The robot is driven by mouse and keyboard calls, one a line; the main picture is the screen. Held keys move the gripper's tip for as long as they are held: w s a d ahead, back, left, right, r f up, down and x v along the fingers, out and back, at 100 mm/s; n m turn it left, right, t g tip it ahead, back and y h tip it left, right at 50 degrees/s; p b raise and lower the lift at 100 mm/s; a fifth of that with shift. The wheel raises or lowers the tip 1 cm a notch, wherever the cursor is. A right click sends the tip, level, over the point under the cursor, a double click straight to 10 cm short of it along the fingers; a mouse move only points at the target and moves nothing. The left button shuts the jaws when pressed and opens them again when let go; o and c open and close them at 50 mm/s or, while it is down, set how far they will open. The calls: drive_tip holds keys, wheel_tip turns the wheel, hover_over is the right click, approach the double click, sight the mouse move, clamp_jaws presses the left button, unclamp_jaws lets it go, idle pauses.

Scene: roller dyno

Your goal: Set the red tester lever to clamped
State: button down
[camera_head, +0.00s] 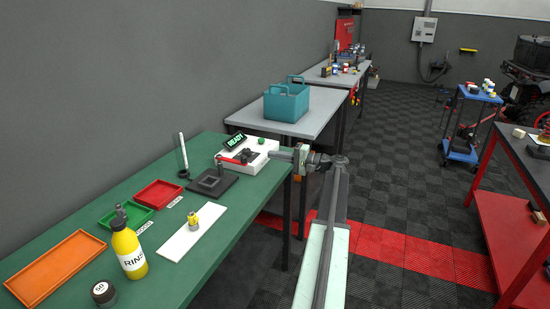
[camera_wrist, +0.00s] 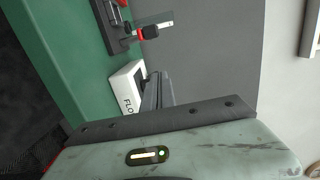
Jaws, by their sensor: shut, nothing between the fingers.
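The tester is a white box (camera_head: 262,148) on the green bench in the head view, with a dark display reading READY (camera_head: 235,141). Its red lever (camera_head: 233,160) lies low and nearly flat across the front left of the box, beside a dark part. My gripper (camera_head: 274,156) is at the box's right side, apart from the red lever. In the wrist view my dark fingers (camera_wrist: 157,92) are together and empty. Beside them is a white block marked FLO (camera_wrist: 127,91). A dark fixture with red parts (camera_wrist: 139,33) shows above; I cannot tell whether that red is the lever.
On the green bench (camera_head: 228,228) stand a dark square block (camera_head: 211,184), red (camera_head: 160,194) and green (camera_head: 127,215) trays, an orange tray (camera_head: 55,268), a yellow bottle (camera_head: 128,250) and a white mat (camera_head: 184,242). A teal caddy (camera_head: 286,104) stands on the grey table behind.

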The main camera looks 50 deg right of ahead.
drive_tip(key=w+a, duration=0.5)
drive_tip(key=a, duration=0.1)
drive_tip(key=shift+s, duration=0.1)
idle(0.4)
drive_tip(key=shift+s+a+m+h, duration=0.15)
drive_tip(key=shift+a+m+h, duration=0.2)
drive_tip(key=shift+h, duration=0.25)
